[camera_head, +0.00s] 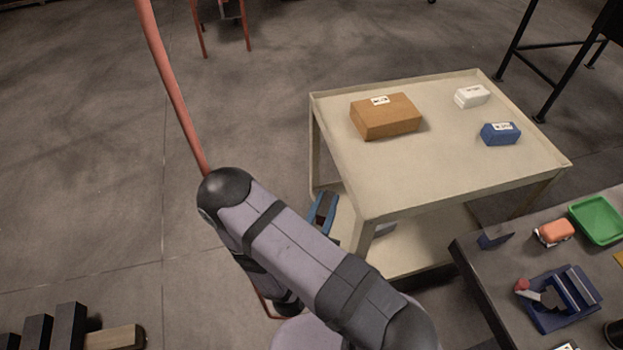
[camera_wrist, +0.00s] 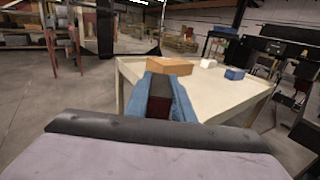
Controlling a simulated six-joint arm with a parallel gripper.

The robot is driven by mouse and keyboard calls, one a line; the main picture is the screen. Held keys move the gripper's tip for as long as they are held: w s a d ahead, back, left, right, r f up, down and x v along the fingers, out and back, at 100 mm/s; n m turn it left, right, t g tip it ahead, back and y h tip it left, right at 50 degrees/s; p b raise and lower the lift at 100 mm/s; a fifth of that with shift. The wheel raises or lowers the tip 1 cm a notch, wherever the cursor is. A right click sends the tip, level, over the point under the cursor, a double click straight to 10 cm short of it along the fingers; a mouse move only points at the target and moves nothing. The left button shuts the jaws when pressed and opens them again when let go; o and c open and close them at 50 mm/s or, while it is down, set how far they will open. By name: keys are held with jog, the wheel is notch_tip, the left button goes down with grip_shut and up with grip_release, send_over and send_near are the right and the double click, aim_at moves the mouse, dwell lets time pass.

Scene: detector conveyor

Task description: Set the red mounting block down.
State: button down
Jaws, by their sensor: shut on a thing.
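My gripper (camera_head: 322,213) is low beside the left side of the cream cart, partly behind my arm. In the wrist view its blue fingers (camera_wrist: 165,97) point toward the cart and are shut on the red mounting block (camera_wrist: 160,98), which looks dark reddish brown there. Only the part of the block between the fingers shows; the rest is hidden. In the head view a dark strip shows between the fingers. I cannot tell whether the block touches anything below it.
The cream cart (camera_head: 365,185) carries a cardboard box (camera_head: 386,118), a white box (camera_head: 472,96) and a blue box (camera_head: 500,134); its front top is clear. A dark bench (camera_head: 490,272) at right holds a green tray (camera_head: 600,218), an orange-red item (camera_head: 556,231) and a blue fixture (camera_head: 545,315).

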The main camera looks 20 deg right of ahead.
jog(key=w+d+r+m+g+h+b, duration=0.2)
jog(key=d+m+g+h, duration=0.6)
jog(key=d, duration=0.7)
jog(key=s+d+r+m+g+y+b, duration=0.1)
jog(key=s+d+m+g, duration=0.3)
jog(key=d+g, duration=0.35)
jog(key=s+d+r+m+g+b, duration=0.1)
jog(key=s+d+m+g, duration=0.2)
jog(key=d+g, duration=0.45)
notch_tip(320, 180, up, 6)
jog(key=m+g+y+b, duration=0.3)
jog(key=m+g+y, duration=0.7)
jog(key=m+y, duration=0.55)
send_over(580, 286)
jog(key=a, duration=0.2)
jog(key=n+y, duration=0.1)
jog(key=y, duration=0.1)
jog(key=shift+s+f+h, duration=0.1)
jog(key=shift+f+h, duration=0.15)
jog(key=shift+f, duration=0.1)
jog(key=shift+f+b, duration=2.85)
jog(key=shift+f, duration=0.45)
jog(key=shift+f, duration=0.35)
jog(key=shift+a+f+b, duration=0.1)
jog(key=shift+f+b, duration=0.35)
jog(key=shift+f, duration=0.05)
